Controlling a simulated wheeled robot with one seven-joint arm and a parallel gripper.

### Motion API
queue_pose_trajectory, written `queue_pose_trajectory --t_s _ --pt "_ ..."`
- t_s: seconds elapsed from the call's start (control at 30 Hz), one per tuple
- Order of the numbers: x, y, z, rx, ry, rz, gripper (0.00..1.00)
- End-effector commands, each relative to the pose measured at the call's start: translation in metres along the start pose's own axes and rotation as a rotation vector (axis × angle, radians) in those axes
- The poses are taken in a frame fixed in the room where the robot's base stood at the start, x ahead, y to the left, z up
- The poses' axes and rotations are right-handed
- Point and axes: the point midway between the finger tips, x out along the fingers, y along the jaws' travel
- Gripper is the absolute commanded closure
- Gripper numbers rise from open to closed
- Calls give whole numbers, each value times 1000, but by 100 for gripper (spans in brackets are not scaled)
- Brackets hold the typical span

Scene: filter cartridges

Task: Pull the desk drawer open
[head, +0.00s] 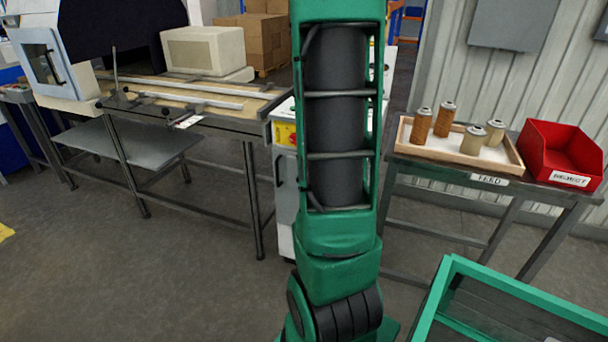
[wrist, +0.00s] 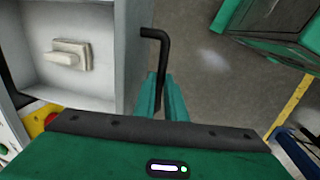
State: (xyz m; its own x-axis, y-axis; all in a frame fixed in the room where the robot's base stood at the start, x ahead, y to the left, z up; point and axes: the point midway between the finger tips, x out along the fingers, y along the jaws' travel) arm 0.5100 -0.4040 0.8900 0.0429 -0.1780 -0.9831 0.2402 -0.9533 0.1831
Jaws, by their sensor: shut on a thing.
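A workbench (head: 190,118) with a machine stands left. At right, a feed table holds a wooden tray (head: 500,163) of several cartridges and a red reject bin (head: 548,165). A green-framed case (head: 437,297) is at lower right. The floor (head: 140,270) at left is clear.

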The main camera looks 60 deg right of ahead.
Motion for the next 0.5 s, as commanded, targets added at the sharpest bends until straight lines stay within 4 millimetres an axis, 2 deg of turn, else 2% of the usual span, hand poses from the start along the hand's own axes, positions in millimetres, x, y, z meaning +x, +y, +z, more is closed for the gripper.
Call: queue_pose_trajectory --t_s 0.5 --pt "-2 -2 4 11 3 6 100"
